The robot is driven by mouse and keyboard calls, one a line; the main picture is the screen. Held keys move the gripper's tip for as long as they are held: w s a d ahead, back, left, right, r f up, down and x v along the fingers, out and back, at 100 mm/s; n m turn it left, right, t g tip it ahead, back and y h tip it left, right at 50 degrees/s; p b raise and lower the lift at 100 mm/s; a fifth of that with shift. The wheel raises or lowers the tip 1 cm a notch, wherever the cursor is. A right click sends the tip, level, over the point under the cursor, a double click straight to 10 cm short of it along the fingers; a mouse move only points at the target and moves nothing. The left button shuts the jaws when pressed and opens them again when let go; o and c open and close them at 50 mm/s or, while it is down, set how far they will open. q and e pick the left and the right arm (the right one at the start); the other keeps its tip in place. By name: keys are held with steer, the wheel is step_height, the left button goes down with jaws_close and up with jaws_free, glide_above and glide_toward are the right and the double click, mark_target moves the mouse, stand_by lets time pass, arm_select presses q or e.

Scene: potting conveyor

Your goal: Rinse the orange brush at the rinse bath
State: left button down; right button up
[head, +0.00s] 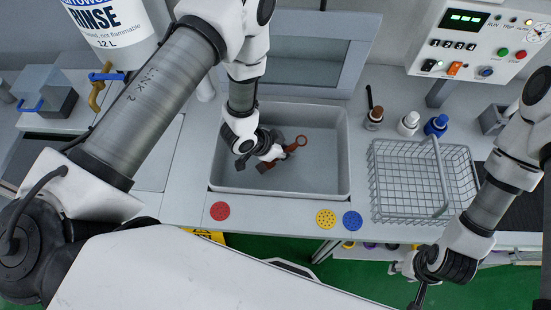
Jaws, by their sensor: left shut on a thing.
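The rinse bath (335,185) is a grey rectangular basin set in the bench, in the middle of the head view. My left gripper (266,158) is low inside the basin, shut on the orange brush (294,146). The rest of the brush is hidden by the gripper. I cannot tell whether the brush touches the basin floor. My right gripper (418,292) is at the lower right, in front of the bench edge; its fingers are too unclear to judge.
A wire basket (424,187) stands right of the bath. Small bottles (408,123) stand behind it, below a control box (480,43). A white rinse container (112,25) is at upper left. Red (220,211), yellow (326,218) and blue (352,221) discs mark the front ledge.

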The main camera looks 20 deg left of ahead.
arm_select(q)
step_height(320, 180, up, 13)
steer(key=p, duration=1)
step_height(320, 180, up, 5)
glide_above(286, 150)
stand_by(0.4)
stand_by(1.8)
step_height(286, 150, up, 4)
stand_by(0.5)
